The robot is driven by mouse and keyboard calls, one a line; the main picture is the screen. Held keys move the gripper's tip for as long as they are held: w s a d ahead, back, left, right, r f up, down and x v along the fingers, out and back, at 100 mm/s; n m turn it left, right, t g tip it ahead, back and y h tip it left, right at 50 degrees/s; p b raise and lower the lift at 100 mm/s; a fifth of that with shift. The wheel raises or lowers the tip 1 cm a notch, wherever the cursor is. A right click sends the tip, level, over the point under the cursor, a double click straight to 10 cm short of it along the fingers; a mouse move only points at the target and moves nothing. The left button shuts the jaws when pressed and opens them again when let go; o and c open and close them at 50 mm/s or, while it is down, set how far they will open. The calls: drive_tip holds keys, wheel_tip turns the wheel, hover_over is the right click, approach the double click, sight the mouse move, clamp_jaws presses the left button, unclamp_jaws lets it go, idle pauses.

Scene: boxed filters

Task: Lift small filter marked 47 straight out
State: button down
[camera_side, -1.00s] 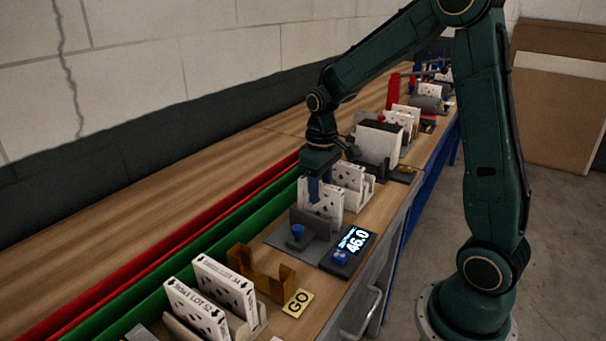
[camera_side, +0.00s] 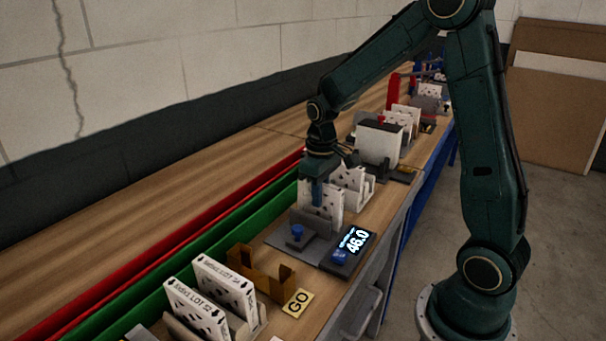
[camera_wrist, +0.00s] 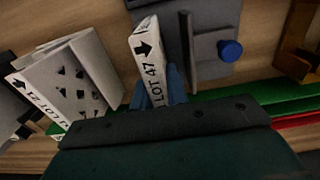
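The white filter marked LOT 47 (camera_wrist: 148,52) stands upright at the grey fixture, with its black arrow and label facing the wrist camera. In the side view, the filter (camera_side: 332,206) shows its dotted face below my gripper. My gripper (camera_wrist: 158,88) has its blue fingers on either side of the filter's top edge in the wrist view. The fingers look apart around it; whether they touch it is hard to see. In the side view, one blue finger (camera_side: 317,192) overlaps the filter's near face and the far finger is hidden.
A grey plate with a blue knob (camera_side: 297,232) and a display reading 46.0 (camera_side: 353,241) stand in front. Close behind is another white filter (camera_side: 354,181) in a rack. Brown bracket (camera_side: 262,277), GO tag (camera_side: 298,302) and two filters (camera_side: 222,285) are nearer the camera.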

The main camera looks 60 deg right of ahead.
drive_tip(key=shift+s+r, duration=0.1)
drive_tip(key=shift+r, duration=0.05)
drive_tip(key=shift+s+a+r, duration=0.15)
drive_tip(key=shift+s+r, duration=0.4)
drive_tip(key=s+a+r, duration=0.1)
drive_tip(key=s+r, duration=0.2)
drive_tip(key=s, duration=0.3)
drive_tip(key=s+a+r, duration=0.2)
drive_tip(key=s+r, duration=0.1)
drive_tip(key=s, duration=0.3)
drive_tip(key=shift+a+r, duration=0.25)
drive_tip(key=shift+r, duration=0.05)
drive_tip(key=shift+s, duration=0.1)
